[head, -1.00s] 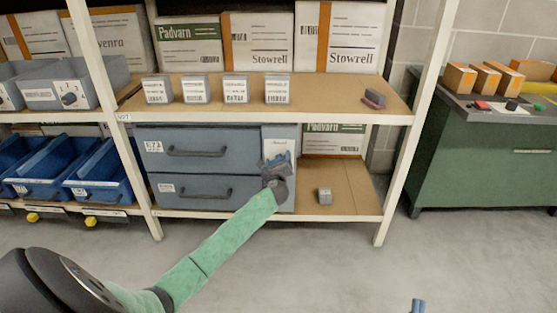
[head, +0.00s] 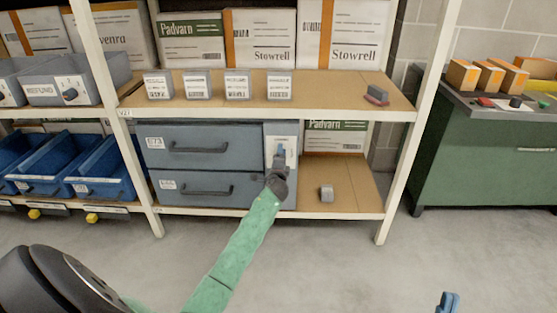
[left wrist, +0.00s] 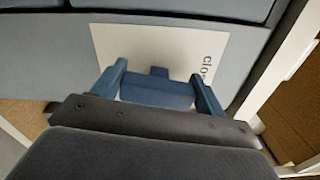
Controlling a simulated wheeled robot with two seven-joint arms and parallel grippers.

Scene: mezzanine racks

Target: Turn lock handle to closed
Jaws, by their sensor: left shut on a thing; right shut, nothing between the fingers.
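The grey drawer cabinet (head: 200,165) stands on the lower shelf. Its right side carries a pale lock plate (head: 291,146), which also shows in the left wrist view (left wrist: 120,42) with the partly hidden print "clo" at its right. The blue lock handle (left wrist: 162,92) sits on that plate, between the fingers of my left gripper (left wrist: 160,88). The left gripper (head: 281,152) is shut on the handle and largely hides it in the head view. My right gripper (head: 448,302) is shut and empty, low at the right edge of the floor area, away from the cabinet.
A rack upright (head: 405,170) stands right of the cabinet. Several small boxes (head: 237,85) stand on the shelf above. A green workbench (head: 485,160) is at right. The floor in front is clear.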

